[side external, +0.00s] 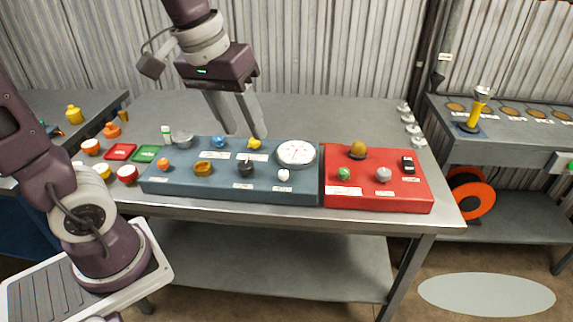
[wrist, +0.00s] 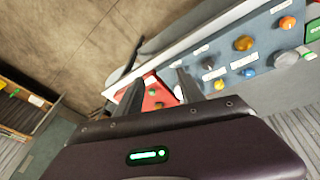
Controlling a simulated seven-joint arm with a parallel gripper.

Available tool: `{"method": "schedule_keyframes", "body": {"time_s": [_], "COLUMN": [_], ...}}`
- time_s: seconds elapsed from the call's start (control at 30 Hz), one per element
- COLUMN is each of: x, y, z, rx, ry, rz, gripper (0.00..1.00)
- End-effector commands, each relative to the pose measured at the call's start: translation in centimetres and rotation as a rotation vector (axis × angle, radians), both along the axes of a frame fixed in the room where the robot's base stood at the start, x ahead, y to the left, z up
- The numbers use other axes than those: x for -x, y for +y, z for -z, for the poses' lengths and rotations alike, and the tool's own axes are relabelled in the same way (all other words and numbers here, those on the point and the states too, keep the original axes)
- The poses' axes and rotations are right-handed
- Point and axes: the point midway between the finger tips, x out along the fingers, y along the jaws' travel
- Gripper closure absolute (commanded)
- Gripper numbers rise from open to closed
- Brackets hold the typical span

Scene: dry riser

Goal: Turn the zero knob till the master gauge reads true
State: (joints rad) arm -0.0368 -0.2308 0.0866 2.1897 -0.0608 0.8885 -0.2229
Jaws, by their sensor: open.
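The white round dial gauge (side external: 296,153) sits at the right end of the blue panel (side external: 215,190); its reading is too small to make out. The panel also carries a small white knob (side external: 283,175), a black knob (side external: 246,168), a yellow knob (side external: 254,143), a blue knob (side external: 219,142), an amber knob (side external: 203,168) and an orange knob (side external: 163,163). Their labels are unreadable, so I cannot tell which is the zero knob. My gripper (side external: 246,134) is open and empty, pointing down near the yellow knob, left of the gauge. In the wrist view the fingers partly hide the panels.
A red panel (side external: 378,198) with several knobs and a black switch (side external: 408,164) adjoins on the right. Red and green trays, cups and jars stand at the left. Several small pale pieces line the table's right edge. The grey table (side external: 340,115) behind the panels is mostly clear.

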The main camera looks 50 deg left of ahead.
Motion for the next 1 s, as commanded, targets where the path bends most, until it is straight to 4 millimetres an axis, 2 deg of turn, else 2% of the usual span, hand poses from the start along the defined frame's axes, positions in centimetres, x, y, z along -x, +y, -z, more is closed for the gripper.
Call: {"method": "schedule_keyframes", "body": {"time_s": [0.03, 0.1, 0.2, 0.3, 0.43, 0.73, 0.87, 1.0], "x": [-3.1, -7.1, -11.4, -13.8, -15.0, -14.9, -15.0, -15.0], "y": [1.1, 2.7, 5.1, 6.8, 7.8, 7.9, 7.8, 7.8], "z": [1.5, 4.1, 8.5, 12.3, 14.8, 20.1, 21.6, 21.9], "rx": [0.024, 0.051, 0.063, 0.06, 0.055, 0.054, 0.055, 0.055], "ry": [0.062, 0.134, 0.216, 0.269, 0.299, 0.305, 0.304, 0.301], "rz": [-0.089, -0.223, -0.386, -0.496, -0.559, -0.564, -0.563, -0.562], "gripper": [0.55, 0.55, 0.55, 0.55, 0.55, 0.55, 0.55, 0.55]}}
